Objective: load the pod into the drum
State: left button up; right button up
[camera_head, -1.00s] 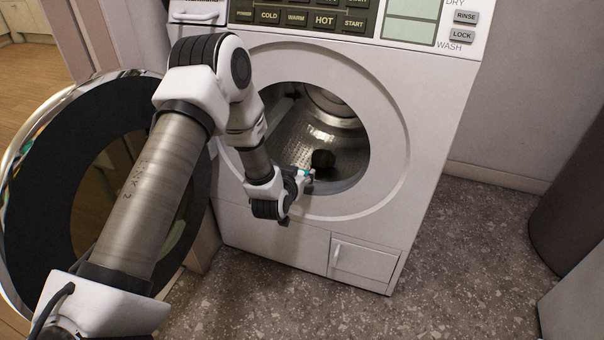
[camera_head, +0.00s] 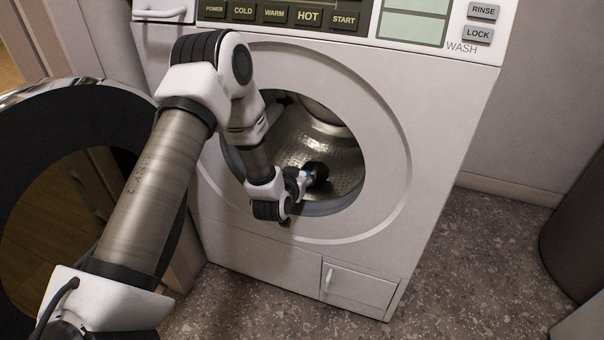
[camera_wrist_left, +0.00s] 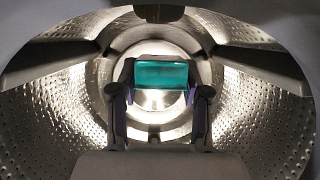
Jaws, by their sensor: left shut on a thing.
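The teal pod (camera_wrist_left: 161,73) is held between the two fingers of my left gripper (camera_wrist_left: 160,98) in the left wrist view. In the head view my left gripper (camera_head: 303,180) is at the drum opening, with a sliver of teal showing at its tip. The drum (camera_head: 322,150) is perforated shiny metal, and its lit inside surrounds the pod in the wrist view (camera_wrist_left: 60,105). A dark round patch shows in the drum just beyond the gripper tip. My right gripper is not in view.
The washer (camera_head: 425,120) stands with its round door (camera_head: 30,130) swung open to the left. A control panel (camera_head: 290,14) is above the opening and a small hatch (camera_head: 357,287) is below it. A dark rounded object (camera_head: 585,230) stands at the right. Speckled floor (camera_head: 470,240) is clear.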

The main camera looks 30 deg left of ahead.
pick_arm(q)
jog(key=shift+f, duration=0.15)
jog(key=o, duration=1)
jog(key=shift+c, duration=0.2)
jog(key=v, duration=1.2)
jog(key=shift+w, duration=0.1)
